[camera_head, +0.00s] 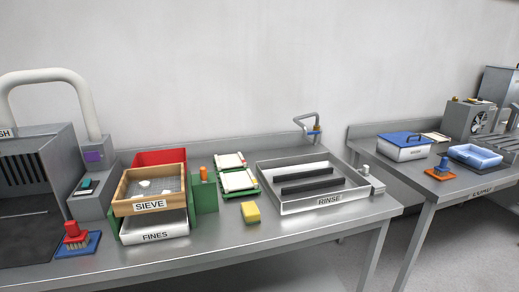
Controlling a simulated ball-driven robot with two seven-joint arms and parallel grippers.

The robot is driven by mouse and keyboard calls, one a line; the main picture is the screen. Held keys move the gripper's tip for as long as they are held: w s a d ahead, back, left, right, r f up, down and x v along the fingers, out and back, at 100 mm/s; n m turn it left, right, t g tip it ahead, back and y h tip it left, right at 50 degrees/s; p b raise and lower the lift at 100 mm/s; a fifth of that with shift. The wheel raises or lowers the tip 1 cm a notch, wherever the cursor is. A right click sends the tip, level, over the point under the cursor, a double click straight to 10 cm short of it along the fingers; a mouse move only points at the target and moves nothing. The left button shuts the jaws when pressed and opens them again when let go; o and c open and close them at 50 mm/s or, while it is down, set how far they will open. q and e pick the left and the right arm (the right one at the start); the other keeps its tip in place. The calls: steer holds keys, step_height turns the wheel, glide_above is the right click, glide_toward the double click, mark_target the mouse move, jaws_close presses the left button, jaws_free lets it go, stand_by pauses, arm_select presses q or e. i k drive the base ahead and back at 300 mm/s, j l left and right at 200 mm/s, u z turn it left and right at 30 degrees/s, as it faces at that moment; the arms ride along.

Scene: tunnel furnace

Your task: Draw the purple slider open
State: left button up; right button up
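The purple slider (94,156) is a small purple block on the grey housing below the thick white duct pipe (88,100), at the left of the head view. It sits just right of the grey hood (45,160) with dark slots. How far it is open cannot be told at this size. Neither of my grippers is in view.
A grey box with a teal-topped item (87,185) stands below the slider. A red brush (75,236) is in front. The wooden SIEVE tray (150,206), FINES tray (155,233), yellow sponge (251,213) and RINSE basin (328,200) stand to the right.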

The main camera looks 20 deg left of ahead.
mark_target(93, 156)
steer(key=u, duration=2.35)
steer(key=i+j, duration=0.1)
